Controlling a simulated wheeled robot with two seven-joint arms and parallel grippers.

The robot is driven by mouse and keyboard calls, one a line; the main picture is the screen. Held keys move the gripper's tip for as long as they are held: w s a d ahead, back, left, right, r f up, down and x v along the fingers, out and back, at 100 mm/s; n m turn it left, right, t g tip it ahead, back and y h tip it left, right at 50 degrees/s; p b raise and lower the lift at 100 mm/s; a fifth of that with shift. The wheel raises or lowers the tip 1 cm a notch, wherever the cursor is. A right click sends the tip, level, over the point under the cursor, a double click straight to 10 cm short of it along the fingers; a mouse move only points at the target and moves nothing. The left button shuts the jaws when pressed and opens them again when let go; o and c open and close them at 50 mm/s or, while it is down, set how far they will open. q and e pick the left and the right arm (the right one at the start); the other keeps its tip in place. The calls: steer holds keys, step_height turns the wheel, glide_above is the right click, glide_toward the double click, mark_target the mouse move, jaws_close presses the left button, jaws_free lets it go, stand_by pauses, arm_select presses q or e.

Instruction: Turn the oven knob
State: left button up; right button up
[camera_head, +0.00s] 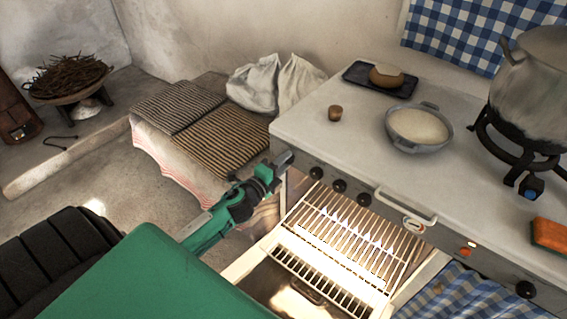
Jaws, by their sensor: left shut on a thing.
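The white oven (440,170) stands at the right with its front facing me. A row of small dark knobs runs along its front panel: one knob (316,173), a middle knob (340,186) and another knob (364,200). My left gripper (285,162) reaches up to the left end of this panel, left of these knobs. It is shut on what looks like the leftmost oven knob, which its fingers hide. How far that knob is turned cannot be seen. My right gripper is not in view.
The oven's lit wire rack (345,236) lies open below the panel. A white handle (405,208) juts out right of the knobs. A cloth-covered bench (225,140) is left.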

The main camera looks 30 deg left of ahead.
arm_select(q)
steer(key=o, duration=1)
steer(key=s+a+b, duration=0.1)
steer(key=s, duration=1.2)
steer(key=shift+s+b, duration=0.35)
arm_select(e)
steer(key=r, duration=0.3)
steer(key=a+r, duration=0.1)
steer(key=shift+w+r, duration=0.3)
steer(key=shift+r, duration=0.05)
arm_select(q)
steer(key=shift+a, duration=0.1)
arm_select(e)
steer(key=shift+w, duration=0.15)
